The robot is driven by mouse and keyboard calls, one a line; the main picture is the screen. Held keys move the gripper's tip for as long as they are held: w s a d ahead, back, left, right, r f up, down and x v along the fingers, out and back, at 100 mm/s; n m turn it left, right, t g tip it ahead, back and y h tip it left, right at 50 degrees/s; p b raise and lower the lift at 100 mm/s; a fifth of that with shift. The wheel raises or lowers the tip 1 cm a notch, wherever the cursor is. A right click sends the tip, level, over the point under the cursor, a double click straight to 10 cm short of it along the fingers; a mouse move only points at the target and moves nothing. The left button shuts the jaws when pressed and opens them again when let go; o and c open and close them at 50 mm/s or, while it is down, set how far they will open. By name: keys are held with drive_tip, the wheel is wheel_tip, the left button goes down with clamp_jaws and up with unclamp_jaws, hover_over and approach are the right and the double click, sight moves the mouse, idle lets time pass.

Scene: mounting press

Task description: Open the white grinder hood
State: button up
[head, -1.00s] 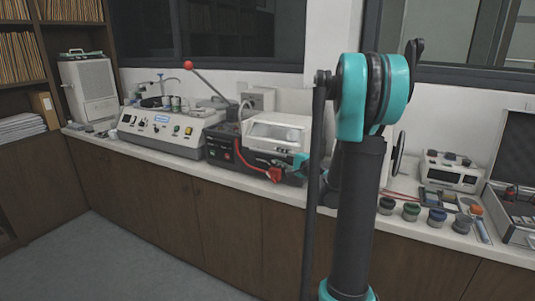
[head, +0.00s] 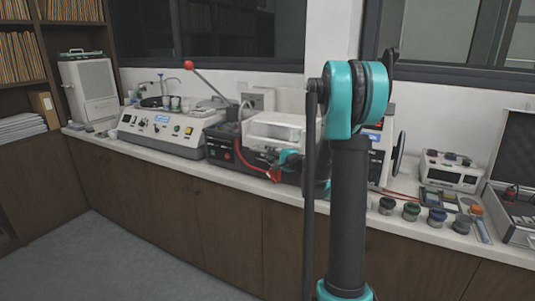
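The white grinder hood (head: 274,128) is a pale box with a lighter window-like front. It sits on top of the dark grinder body (head: 221,146) on the counter in the head view. My arm comes in from the right. Its teal end and my gripper (head: 286,160) are low at the hood's front right, small and partly hidden by my arm's upright links. I cannot tell whether the fingers touch the hood or whether they are open or shut. The hood's right end is partly covered by my arm.
A red hose (head: 244,158) loops across the grinder front to a red end piece (head: 274,174). A red-knobbed lever (head: 188,65) rises behind. A grey control machine (head: 160,128) stands left. Several small jars (head: 411,211) and a white meter box (head: 452,171) stand right.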

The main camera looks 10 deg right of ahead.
clamp_jaws()
drive_tip(key=shift+r, duration=0.1)
